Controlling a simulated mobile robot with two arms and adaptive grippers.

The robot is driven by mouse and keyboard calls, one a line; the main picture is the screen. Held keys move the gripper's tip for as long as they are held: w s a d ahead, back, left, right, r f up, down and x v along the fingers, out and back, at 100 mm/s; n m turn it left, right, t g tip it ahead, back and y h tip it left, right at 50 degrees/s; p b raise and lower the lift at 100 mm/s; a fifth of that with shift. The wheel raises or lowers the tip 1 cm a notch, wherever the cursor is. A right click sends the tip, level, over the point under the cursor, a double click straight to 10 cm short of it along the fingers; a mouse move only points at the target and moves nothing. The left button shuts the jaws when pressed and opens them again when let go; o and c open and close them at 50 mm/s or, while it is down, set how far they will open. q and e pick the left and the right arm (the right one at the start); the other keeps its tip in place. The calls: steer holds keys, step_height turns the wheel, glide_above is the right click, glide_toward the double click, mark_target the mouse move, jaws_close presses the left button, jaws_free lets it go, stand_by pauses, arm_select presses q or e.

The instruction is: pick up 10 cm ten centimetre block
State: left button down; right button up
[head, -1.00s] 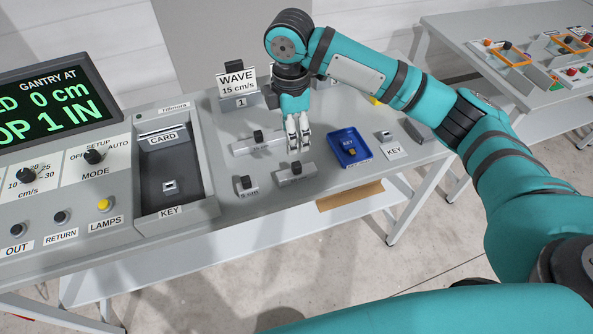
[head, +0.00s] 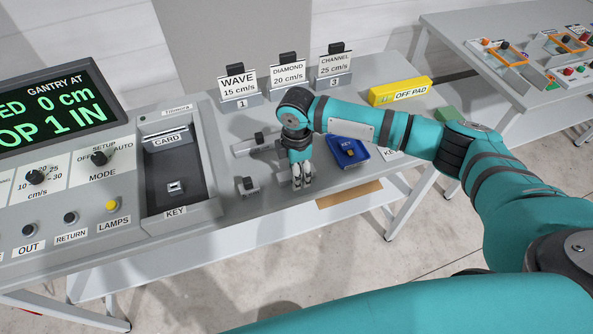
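My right gripper (head: 303,185) points down at the front part of the table, with its fingertips close together. It covers the spot where a grey block with a black knob showed earlier, and that block is now hidden behind the gripper and wrist. I cannot see whether the fingers are around it or touching it. A shorter block with a black knob (head: 249,187) lies to the left of the gripper. A longer grey block (head: 247,147) with a black knob lies behind, partly covered by the arm. My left gripper is not in view.
A blue tray (head: 362,160) holding a key stands right of the gripper. Behind are WAVE (head: 239,90), DIAMOND (head: 288,78) and CHANNEL (head: 334,70) plates and a yellow OFF PAD (head: 400,92). A card and key box (head: 207,205) stands left. The table's front edge is near.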

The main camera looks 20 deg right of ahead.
jaws_close()
stand_by(0.3)
stand_by(0.3)
